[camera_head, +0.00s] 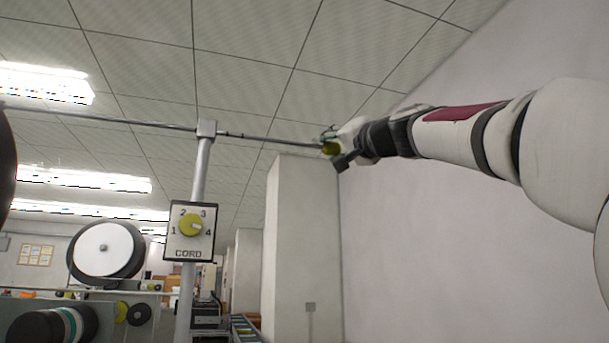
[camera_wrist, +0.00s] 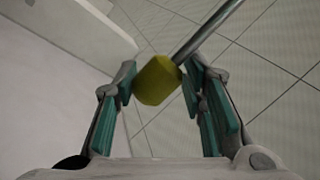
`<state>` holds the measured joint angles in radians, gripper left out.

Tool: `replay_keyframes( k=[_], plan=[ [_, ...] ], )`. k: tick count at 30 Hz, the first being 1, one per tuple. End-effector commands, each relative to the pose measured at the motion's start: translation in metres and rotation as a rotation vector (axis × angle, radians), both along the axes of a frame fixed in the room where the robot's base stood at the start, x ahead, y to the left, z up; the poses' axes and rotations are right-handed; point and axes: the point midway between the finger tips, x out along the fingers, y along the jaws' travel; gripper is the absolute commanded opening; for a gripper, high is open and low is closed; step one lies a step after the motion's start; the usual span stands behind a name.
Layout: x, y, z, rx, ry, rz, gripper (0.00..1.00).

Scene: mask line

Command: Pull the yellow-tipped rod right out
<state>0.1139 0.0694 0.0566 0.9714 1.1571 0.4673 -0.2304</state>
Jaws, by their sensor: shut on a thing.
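The thin grey rod (camera_head: 265,139) runs nearly level across the upper part of the head view, through a block (camera_head: 207,128) on top of a grey post. Its yellow tip (camera_head: 330,148) is at the right end, and my gripper (camera_head: 332,145) is there around it. In the wrist view the yellow tip (camera_wrist: 157,80) sits between the two teal-padded fingers of my gripper (camera_wrist: 160,84), with the rod (camera_wrist: 207,29) leading away to the upper right. The gripper is shut on the tip. The rod still passes through the block on the post.
The post carries a panel (camera_head: 189,232) marked CORD with a yellow dial numbered 1 to 4. A large white-faced reel (camera_head: 104,249) and several rolls stand at the lower left. A pale pillar (camera_head: 302,245) and a wall (camera_head: 450,220) lie behind and right of my arm.

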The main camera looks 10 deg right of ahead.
Motion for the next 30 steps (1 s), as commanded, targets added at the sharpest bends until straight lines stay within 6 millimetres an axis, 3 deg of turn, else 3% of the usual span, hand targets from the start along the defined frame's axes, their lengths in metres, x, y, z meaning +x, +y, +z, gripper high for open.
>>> replay_keyframes(
  k=[1, 10, 11, 13, 30],
  plan=[
    [0.0063, -0.0046, -0.0075, -0.010, 0.010, -0.006, 0.00],
    [0.0067, -0.0077, -0.0082, -0.012, 0.015, -0.009, 0.00],
    [0.0068, -0.0079, -0.0084, -0.012, 0.015, -0.009, 0.39],
    [0.0069, -0.0080, -0.0084, -0.012, 0.015, -0.009, 0.54],
    [-0.0029, -0.0077, -0.0048, -0.004, 0.008, -0.003, 0.54]
  ],
)
